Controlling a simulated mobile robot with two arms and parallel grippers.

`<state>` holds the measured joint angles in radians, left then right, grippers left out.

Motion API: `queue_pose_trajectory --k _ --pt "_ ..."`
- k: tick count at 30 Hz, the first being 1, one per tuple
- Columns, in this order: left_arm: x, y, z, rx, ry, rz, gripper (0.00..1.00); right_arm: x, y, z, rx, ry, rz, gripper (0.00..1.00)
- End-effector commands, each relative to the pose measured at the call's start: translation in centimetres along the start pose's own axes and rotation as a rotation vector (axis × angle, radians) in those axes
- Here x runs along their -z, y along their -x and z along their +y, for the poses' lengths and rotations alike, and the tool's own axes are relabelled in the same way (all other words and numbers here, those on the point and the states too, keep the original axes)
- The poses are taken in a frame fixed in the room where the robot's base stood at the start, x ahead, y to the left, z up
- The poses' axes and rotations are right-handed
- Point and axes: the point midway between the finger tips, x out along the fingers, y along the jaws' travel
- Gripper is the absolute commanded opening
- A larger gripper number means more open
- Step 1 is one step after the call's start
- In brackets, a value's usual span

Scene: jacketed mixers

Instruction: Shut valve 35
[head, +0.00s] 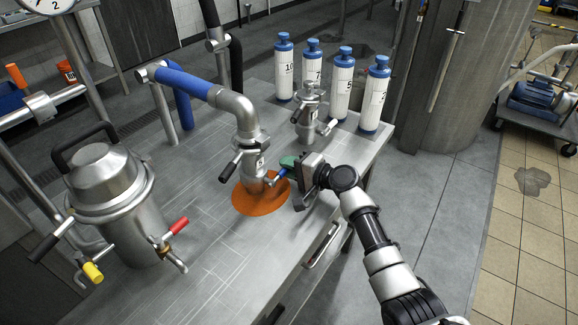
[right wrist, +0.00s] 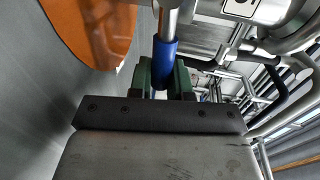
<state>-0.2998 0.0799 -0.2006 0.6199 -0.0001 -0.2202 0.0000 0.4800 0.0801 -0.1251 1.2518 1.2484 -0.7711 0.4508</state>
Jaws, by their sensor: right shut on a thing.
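A steel valve fitting (head: 249,146) hangs at the end of a bent pipe above an orange disc (head: 262,198) on the steel table. A small tag on it is too small to read with certainty, so I cannot confirm the number 35. A black-gripped lever (head: 231,167) sticks out on its left, and a blue-gripped lever (head: 276,178) on its right. My right gripper (head: 290,165) is shut on the blue lever grip. In the right wrist view, the blue grip (right wrist: 165,58) sits between the green fingertips. My left gripper is not in view.
A second fitting (head: 307,115) stands behind my right gripper. Several white bottles with blue caps (head: 343,83) stand at the table's back. A lidded steel vessel (head: 108,190) with a red-gripped lever (head: 179,227) and a yellow-gripped one (head: 92,271) stands at left. The table front is clear.

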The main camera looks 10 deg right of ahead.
Motion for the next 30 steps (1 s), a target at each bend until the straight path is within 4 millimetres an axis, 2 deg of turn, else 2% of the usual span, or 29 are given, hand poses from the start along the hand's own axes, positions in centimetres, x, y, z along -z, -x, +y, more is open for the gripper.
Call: queue_pose_trajectory --k 1,5,6,16,20,30 --pt "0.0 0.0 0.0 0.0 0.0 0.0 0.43 -0.1 0.0 0.2 -0.003 -0.004 -0.002 0.22" --pt "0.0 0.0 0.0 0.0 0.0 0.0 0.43 -0.1 0.0 0.1 -0.002 -0.003 -0.002 0.41" --pt "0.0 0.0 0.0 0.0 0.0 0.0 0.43 -0.1 0.0 0.1 -0.002 -0.002 -0.002 0.43" --pt "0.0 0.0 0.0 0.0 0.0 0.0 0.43 0.0 0.5 0.1 -0.002 0.0 0.0 0.43" --pt "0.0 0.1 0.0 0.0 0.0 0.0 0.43 0.0 2.3 0.2 -0.003 0.001 0.0 0.43" --pt "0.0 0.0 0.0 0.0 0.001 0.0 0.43 0.0 8.9 0.3 -0.004 0.0 0.0 0.43"
